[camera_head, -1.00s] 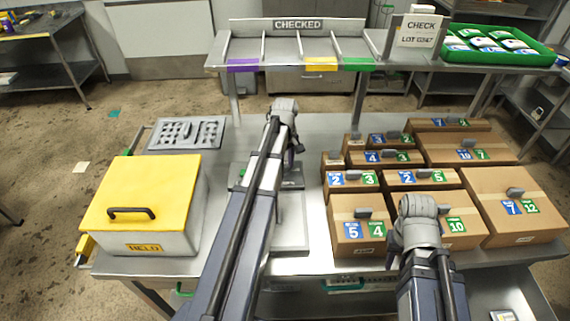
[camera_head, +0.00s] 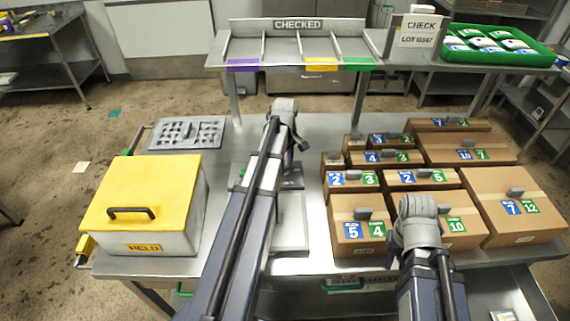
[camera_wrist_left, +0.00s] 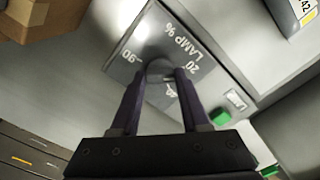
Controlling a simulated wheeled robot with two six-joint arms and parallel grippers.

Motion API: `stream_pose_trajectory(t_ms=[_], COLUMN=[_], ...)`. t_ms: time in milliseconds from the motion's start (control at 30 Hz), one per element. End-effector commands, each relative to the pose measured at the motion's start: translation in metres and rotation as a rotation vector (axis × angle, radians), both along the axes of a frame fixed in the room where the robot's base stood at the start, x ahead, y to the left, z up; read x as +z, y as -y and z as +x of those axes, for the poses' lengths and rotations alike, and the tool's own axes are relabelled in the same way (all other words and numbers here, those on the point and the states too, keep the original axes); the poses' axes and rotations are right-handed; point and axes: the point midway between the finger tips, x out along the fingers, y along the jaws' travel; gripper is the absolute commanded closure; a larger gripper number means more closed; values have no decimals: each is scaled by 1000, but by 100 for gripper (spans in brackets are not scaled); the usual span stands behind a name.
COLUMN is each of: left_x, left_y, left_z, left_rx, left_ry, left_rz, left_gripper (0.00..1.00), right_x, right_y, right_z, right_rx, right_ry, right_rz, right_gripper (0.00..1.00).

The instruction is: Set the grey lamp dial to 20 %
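The grey lamp dial (camera_wrist_left: 160,69) shows in the left wrist view on a grey panel (camera_wrist_left: 140,40) marked "LAMP %". The marks 20 and 90 are readable around it; another mark is partly covered by a finger. My left gripper (camera_wrist_left: 160,76) has its two dark fingers on either side of the dial and appears shut on it. The fingers hide part of the dial, and I cannot read its setting. In the head view my left arm hides the dial. Of my right arm, only the links show over the boxes; its gripper fingers are hidden.
A yellow-lidded box (camera_head: 175,205) marked HELD stands on the left of the table. A grey perforated tray (camera_head: 187,134) lies behind it. Several labelled cartons (camera_head: 357,243) fill the right side. A CHECKED rack (camera_head: 297,50) and a green tray (camera_head: 500,60) stand at the back.

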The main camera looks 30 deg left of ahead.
Motion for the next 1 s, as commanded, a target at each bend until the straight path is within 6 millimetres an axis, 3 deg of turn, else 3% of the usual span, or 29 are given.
stream_pose_trajectory(t_ms=[33, 267, 667, 1000], left_x=[0, 0, 6, 44], left_y=[0, 0, 0, 0], left_z=[0, 0, 0, 0], left_rx=[1, 0, -1, -1], left_ry=[0, 0, 0, 0], left_rz=[0, 0, 0, 0], left_gripper=[50, 25, 25, 25], right_x=[0, 0, 6, 44], right_y=[0, 0, 0, 0], right_z=[0, 0, 0, 0], right_rx=[0, 0, 0, 1], right_ry=[0, 0, 0, 0], right_rz=[0, 0, 0, 0], right_gripper=[70, 70, 70, 70])
